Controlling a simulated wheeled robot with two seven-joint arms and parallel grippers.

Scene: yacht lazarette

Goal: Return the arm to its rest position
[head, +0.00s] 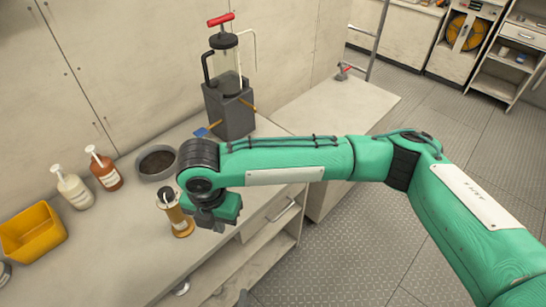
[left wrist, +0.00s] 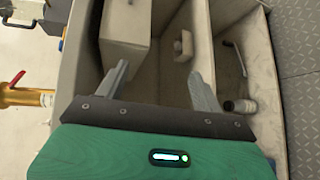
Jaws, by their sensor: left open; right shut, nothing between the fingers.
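My right arm comes in from the right in the head view and reaches over the bench. My right gripper (head: 212,222) is shut and empty, pointing down right beside a brass-coloured cylinder (head: 180,219) on the worktop. I cannot tell whether they touch. My left gripper (left wrist: 160,85) is open and empty in the left wrist view, its two fingers spread in front of the open cabinet compartments (left wrist: 172,95). In the head view only a small green piece at the bottom edge seems to belong to it; its fingers do not show there.
On the worktop (head: 120,245) stand a yellow bin (head: 33,232), two pump bottles, a dark round bowl (head: 157,162) and a pump canister with a red handle (head: 231,105). A brass piece with a red lever (left wrist: 22,96) is left in the wrist view. The floor (head: 340,245) at right is clear.

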